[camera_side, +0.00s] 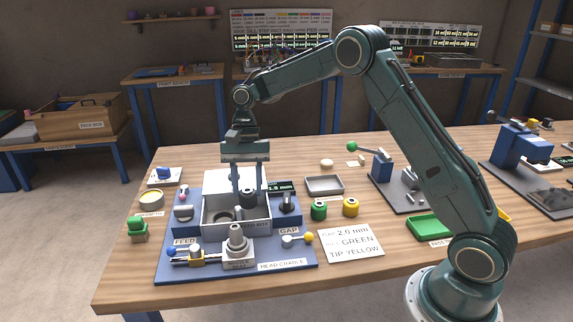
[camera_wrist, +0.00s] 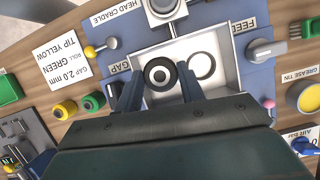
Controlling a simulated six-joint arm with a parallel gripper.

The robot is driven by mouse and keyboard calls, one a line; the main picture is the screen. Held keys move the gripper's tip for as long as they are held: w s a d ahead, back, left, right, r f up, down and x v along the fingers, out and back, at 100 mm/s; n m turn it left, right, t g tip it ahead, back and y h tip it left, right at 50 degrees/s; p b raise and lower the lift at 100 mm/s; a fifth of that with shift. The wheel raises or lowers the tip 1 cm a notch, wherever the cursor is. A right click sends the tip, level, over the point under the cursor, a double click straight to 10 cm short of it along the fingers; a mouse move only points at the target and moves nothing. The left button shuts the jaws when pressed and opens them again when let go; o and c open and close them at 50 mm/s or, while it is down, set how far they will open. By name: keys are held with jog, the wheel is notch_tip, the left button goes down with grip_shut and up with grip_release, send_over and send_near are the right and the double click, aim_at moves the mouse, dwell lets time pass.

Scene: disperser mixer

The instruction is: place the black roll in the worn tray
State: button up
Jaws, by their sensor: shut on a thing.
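The black roll (camera_side: 248,199) is between the fingers of my gripper (camera_side: 249,188), which is shut on it inside the open white box. A shallow grey tray (camera_side: 324,179) lies empty on the table, right of the box and apart from my gripper. It appears to be the worn tray, but its label is too small to read.
The white box (camera_side: 222,226) stands on a blue base (camera_side: 172,262) with knobs and a yellow-tipped lever (camera_side: 308,237). A round opening (camera_wrist: 202,65) is beside the roll. Green (camera_side: 319,210) and yellow (camera_side: 350,207) rolls stand before the tray. A green-handled press (camera_side: 380,163) stands right.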

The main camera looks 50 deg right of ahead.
jog(key=shift+s+d+n+g+h, duration=0.8)
jog(key=shift+s+n+h, duration=1.55)
jog(key=shift+n, duration=2.75)
jog(key=s+d+m+t+y, duration=0.1)
jog(key=d+m+y, duration=0.3)
jog(key=d, duration=2.2)
jog(key=shift+s+r+m, duration=0.15)
jog(key=shift+r+m, duration=0.05)
jog(key=shift+m, duration=2.3)
jog(key=shift+f, duration=0.15)
jog(key=shift+f, duration=1.85)
